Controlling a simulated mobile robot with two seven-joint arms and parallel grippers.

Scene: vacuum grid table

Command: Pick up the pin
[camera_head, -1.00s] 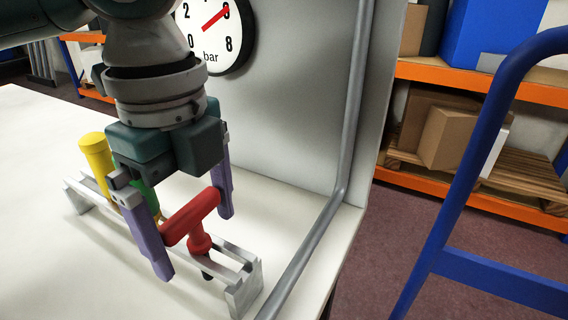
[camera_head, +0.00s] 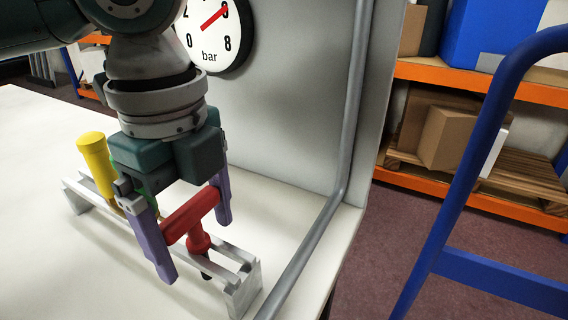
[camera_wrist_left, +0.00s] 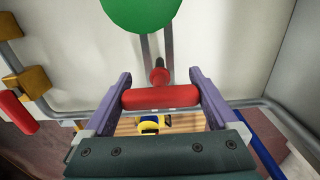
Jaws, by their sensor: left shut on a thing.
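The red T-handled pin (camera_head: 190,216) stands in the grey slotted rack (camera_head: 240,288), its stem going down between the rails. My left gripper (camera_head: 196,250) comes from above, its two purple fingers shut on the ends of the pin's crossbar. In the left wrist view the red crossbar (camera_wrist_left: 160,98) spans the gap between the fingers (camera_wrist_left: 161,88). A red rounded part of the stem shows beyond it, towards the rails. The lower end of the pin is mostly hidden by the rack. My right gripper is not in view.
A yellow pin (camera_head: 97,160) stands at the rack's far left end; a green one (camera_head: 150,186) is mostly hidden behind my gripper. A grey panel with a pressure gauge (camera_head: 218,30) and a pipe (camera_head: 318,235) bound the table at back and right. The table's left side is clear.

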